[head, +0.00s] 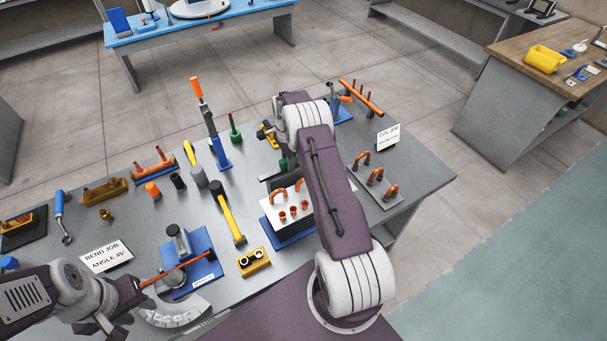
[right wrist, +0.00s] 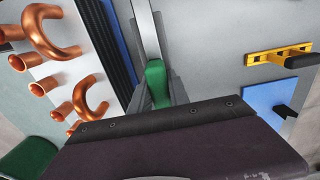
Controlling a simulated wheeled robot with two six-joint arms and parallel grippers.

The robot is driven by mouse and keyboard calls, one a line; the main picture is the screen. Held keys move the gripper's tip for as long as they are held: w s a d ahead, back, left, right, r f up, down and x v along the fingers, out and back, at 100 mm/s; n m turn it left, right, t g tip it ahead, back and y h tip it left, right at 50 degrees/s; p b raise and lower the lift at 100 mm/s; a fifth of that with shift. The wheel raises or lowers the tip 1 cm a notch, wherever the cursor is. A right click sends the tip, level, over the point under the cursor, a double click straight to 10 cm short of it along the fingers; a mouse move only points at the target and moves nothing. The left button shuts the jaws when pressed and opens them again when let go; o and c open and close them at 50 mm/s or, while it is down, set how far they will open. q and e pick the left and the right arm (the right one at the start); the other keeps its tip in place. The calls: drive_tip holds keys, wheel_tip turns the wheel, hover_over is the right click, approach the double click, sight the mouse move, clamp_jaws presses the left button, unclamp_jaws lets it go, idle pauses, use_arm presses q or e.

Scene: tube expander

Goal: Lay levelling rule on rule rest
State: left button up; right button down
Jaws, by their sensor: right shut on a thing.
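In the right wrist view my right gripper (right wrist: 155,95) is shut on a green grip joined to a long grey metal strip, which I take as the levelling rule (right wrist: 148,35). The strip runs away from the fingers, beside the dark stack under a white plate. In the head view my right arm hides most of this gripper; a little dark green and grey shows at its side. I cannot pick out the rule rest for sure. My left gripper (head: 132,292) is at the lower left, at the end of a copper rod (head: 165,273); its jaws are unclear.
The white plate (head: 268,208) carries copper bends, close to the right gripper. A yellow slotted piece (right wrist: 280,55) and a blue base (right wrist: 262,97) lie to the right in the wrist view. A hammer (head: 231,218), a yellow block (head: 253,264) and a blue bender base (head: 205,270) crowd the bench.

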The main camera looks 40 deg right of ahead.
drive_tip(key=shift+f, duration=0.1)
drive_tip(key=c, duration=1.2)
unclamp_jaws()
drive_tip(key=shift+o, duration=0.2)
drive_tip(key=shift+r+p, duration=1.9)
drive_tip(key=shift+r, duration=1.15)
